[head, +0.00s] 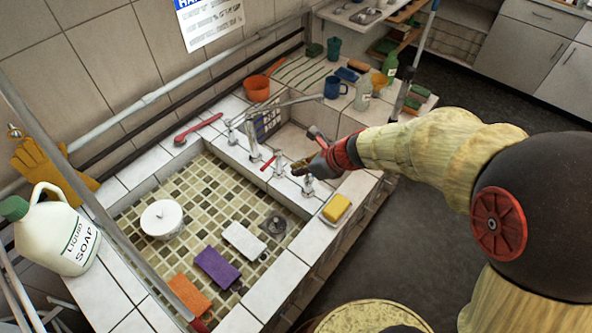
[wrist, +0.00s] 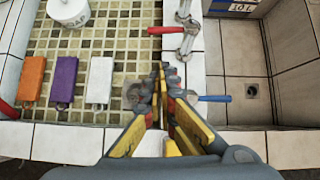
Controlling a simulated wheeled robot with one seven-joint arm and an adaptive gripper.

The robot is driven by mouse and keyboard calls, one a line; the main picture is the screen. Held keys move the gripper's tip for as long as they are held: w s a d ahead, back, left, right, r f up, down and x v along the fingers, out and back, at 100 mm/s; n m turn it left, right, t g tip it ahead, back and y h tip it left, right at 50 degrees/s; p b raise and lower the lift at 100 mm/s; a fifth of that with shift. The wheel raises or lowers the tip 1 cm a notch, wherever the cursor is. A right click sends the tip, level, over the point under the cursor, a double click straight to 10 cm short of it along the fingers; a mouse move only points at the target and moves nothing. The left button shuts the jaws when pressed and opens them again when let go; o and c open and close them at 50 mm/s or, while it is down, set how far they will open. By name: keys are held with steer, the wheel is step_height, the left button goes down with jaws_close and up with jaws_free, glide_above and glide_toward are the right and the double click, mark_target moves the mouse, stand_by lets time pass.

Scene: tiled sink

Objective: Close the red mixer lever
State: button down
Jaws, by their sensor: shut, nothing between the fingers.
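The red mixer lever (wrist: 167,30) sticks out to the left from the metal tap (wrist: 188,42) on the tiled divider in the wrist view. In the head view the red lever (head: 268,163) shows just left of my gripper (head: 301,168). A blue lever (wrist: 214,98) points right from the same fitting, nearer my gripper. My gripper (wrist: 163,72) is shut and empty, with its fingertips below and slightly left of the red lever in the wrist view. I see no contact between fingertips and red lever. In the head view the gripper hides part of the tap's near end.
A yellow sponge (head: 336,208) lies on the near ledge. The right basin (wrist: 250,100) is empty. A soap jug (head: 62,232) stands at left.

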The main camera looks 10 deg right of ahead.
mark_target(271, 161)
steer(key=w+a+f+b, duration=0.3)
steer(key=w+a+f, duration=0.2)
steer(key=a+f, duration=0.1)
steer(key=shift+w+a+f, duration=0.15)
steer(key=shift+w+f, duration=0.05)
steer(key=shift+w, duration=0.15)
steer(key=shift+w+a+f, duration=0.1)
steer(key=shift+w+a, duration=0.15)
steer(key=shift+a, duration=0.35)
